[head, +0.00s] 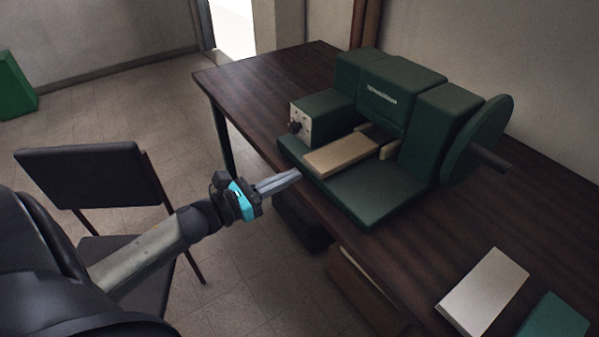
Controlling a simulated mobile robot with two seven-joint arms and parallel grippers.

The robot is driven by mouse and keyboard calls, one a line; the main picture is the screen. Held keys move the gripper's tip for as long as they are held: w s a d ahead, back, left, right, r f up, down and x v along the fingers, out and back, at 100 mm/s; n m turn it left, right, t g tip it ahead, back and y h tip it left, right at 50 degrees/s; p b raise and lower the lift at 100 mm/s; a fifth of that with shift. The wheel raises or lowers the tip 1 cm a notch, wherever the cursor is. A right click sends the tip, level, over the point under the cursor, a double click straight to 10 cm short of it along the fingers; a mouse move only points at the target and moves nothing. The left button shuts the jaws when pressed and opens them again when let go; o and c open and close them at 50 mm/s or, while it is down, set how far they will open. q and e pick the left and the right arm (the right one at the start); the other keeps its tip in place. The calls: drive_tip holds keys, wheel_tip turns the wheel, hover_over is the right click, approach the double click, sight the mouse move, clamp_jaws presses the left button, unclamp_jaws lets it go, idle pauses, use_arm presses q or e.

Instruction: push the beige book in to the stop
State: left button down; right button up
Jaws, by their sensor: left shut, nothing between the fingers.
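The beige book (342,154) lies flat on the bed of a dark green machine (372,195). Its far end is at the opening of the machine, near a pale guide block (388,150). Its near end points toward my left gripper (298,174). My left gripper is shut with nothing in it, its fingers pointing right at the near edge of the machine bed. A small gap seems to lie between the fingertips and the book; the exact distance is hard to tell. My right gripper is not in view.
A dark wooden table (262,72) carries the machine. A cream book (483,291) and a green book (553,318) lie at the lower right. A large wheel (478,138) stands on the machine's right side. A dark chair (92,178) stands left of the table.

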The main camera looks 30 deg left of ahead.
sight(330, 156)
use_arm(q)
drive_tip(key=shift+x, duration=1.5)
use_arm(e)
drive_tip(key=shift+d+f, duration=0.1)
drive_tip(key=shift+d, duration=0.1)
use_arm(q)
drive_tip(key=b+x, duration=0.2)
drive_tip(key=x, duration=0.6)
drive_tip(key=shift+b, duration=0.4)
drive_tip(key=shift+w+d, duration=0.15)
drive_tip(key=shift+w, duration=0.4)
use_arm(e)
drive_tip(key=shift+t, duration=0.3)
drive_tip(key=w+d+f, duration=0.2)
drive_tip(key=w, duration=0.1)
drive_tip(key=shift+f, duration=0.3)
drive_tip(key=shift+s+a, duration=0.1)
use_arm(q)
drive_tip(key=shift+s, duration=0.45)
drive_tip(key=v, duration=1.4)
drive_tip(key=shift+s, duration=0.15)
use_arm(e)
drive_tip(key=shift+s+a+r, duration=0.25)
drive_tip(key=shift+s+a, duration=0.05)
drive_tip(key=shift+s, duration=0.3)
